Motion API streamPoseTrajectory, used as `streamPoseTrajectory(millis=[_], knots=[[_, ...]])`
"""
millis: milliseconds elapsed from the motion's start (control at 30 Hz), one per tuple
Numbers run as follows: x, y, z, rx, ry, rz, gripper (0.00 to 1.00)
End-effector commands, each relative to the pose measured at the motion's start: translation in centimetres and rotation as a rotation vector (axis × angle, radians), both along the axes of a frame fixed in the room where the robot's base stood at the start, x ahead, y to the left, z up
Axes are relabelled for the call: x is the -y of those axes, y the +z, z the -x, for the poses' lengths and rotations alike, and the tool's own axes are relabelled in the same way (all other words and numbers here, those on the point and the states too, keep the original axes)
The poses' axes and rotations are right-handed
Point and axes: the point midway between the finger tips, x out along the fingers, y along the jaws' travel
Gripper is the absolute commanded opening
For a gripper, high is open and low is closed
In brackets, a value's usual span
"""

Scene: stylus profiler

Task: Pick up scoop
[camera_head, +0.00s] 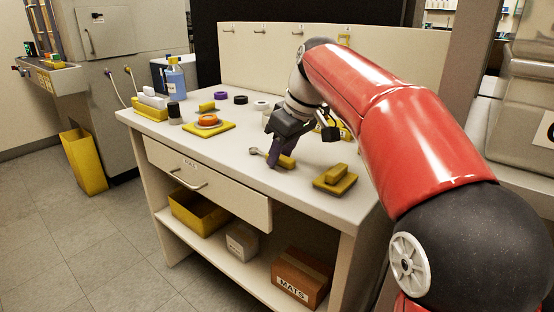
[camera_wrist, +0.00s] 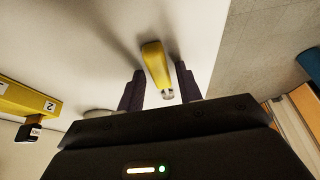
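The scoop lies on the white bench top, with a yellow handle (camera_head: 287,161) and a metal end (camera_head: 256,151) in the head view. My gripper (camera_head: 275,163) points down over it, and its dark fingers hide the scoop's middle. In the wrist view the yellow handle (camera_wrist: 155,62) and a short metal part lie between the two fingers of my gripper (camera_wrist: 160,88). The fingers stand apart, with a gap on each side of the handle. The rest of the scoop is hidden behind the gripper body in the wrist view.
A yellow block on a dark yellow pad (camera_head: 335,180) sits right of my gripper. An orange ring on a yellow plate (camera_head: 208,125), a blue bottle (camera_head: 176,78) and small discs stand to the left. The bench's front edge (camera_head: 230,174) is close by.

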Motion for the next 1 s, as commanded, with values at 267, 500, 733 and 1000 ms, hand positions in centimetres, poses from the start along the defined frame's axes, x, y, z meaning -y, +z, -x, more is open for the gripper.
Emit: streamPoseTrajectory(millis=[267,500,733,1000], knots=[[0.0,0.0,0.0,0.0,0.0,0.0,0.0],[0.0,0.1,0.0,0.0,0.0,0.0,0.0],[0.0,2.1,-0.1,0.001,-0.001,0.0,0.0],[0.0,7.5,-0.1,0.002,0.0,-0.001,0.0]])
